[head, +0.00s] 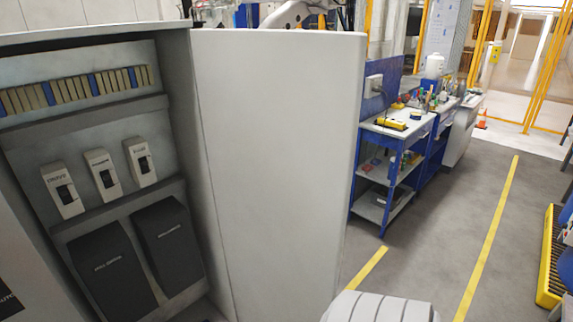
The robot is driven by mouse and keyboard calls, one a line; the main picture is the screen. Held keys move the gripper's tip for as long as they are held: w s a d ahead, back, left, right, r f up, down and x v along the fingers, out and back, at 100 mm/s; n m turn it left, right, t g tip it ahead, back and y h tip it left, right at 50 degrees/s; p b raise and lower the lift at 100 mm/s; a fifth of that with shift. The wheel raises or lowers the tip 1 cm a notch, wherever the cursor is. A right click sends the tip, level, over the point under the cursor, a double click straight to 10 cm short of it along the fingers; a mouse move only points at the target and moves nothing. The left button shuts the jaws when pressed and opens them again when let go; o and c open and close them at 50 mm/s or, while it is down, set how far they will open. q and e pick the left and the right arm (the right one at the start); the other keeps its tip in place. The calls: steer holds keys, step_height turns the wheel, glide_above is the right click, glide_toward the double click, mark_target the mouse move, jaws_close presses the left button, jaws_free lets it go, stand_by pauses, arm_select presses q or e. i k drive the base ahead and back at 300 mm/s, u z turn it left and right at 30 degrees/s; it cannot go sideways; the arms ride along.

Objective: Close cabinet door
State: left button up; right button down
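The cabinet (95,105) fills the left of the head view, and its inside is exposed. The cabinet door (275,165) is a large plain light-grey panel standing open at the right side of the opening. Its left edge meets the cabinet, and its thick rounded free edge is at the right. Inside the cabinet are a row of tan and blue terminals (75,90), three white switch units (102,175) and two black boxes (137,250). Neither gripper shows in the head view. A white ribbed part at the bottom edge appears to be mine.
A blue workbench (385,170) with tools stands beyond the door to the right. Grey floor with yellow lines (490,235) is open at the right. A yellow-edged black pallet (550,255) lies at the right edge. Yellow-framed fencing (480,45) stands behind.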

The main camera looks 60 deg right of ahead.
mark_target(281, 109)
steer(key=u, duration=1.85)
steer(key=k, duration=2.25)
steer(key=z, duration=1.9)
steer(key=i, duration=0.5)
steer(key=z, duration=0.05)
steer(key=k, duration=0.35)
steer(key=u, duration=0.05)
